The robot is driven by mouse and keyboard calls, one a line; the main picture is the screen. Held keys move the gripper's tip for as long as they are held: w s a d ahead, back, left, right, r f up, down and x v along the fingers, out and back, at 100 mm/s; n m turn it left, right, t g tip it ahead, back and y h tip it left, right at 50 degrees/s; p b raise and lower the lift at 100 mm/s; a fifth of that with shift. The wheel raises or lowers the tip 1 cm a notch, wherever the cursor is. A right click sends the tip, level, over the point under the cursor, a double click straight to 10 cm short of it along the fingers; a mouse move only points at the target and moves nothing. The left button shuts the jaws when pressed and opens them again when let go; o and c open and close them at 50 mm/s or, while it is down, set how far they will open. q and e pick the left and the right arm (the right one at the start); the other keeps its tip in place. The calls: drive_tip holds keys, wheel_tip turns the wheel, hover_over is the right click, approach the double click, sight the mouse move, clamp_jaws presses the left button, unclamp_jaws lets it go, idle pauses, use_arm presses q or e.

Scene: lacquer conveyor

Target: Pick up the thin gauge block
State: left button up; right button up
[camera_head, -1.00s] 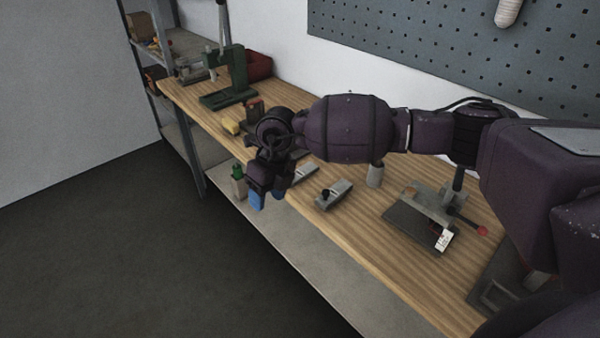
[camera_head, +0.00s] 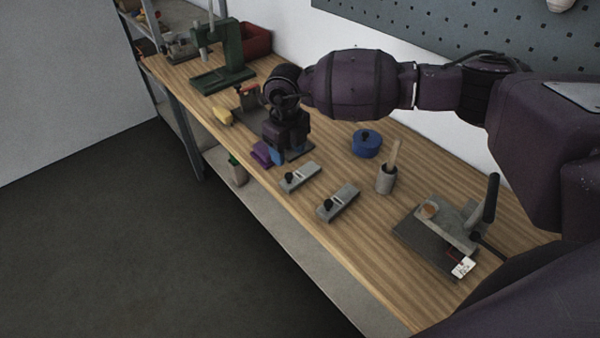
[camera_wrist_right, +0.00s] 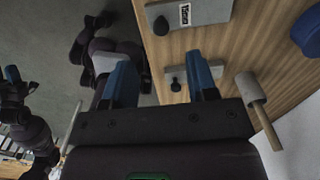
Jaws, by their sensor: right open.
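Two flat grey blocks with black knobs lie on the wooden bench, a left one (camera_head: 300,177) and a right one (camera_head: 338,203). In the right wrist view the left one (camera_wrist_right: 205,12) bears a small white label, and the right one (camera_wrist_right: 178,88) lies partly behind a finger. I cannot tell surely which is the thin gauge block. My right gripper (camera_head: 278,154) is beyond the left block, over the bench near its front edge. In the right wrist view its blue fingers (camera_wrist_right: 161,75) are spread with nothing between them.
A green press (camera_head: 226,62) and red bin (camera_head: 256,40) are farther back.

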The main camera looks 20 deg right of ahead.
sight(289, 174)
wheel_tip(289, 174, down, 9)
drive_tip(key=shift+w+f+p, duration=0.1)
drive_tip(key=shift+p, duration=0.35)
clamp_jaws()
idle(0.3)
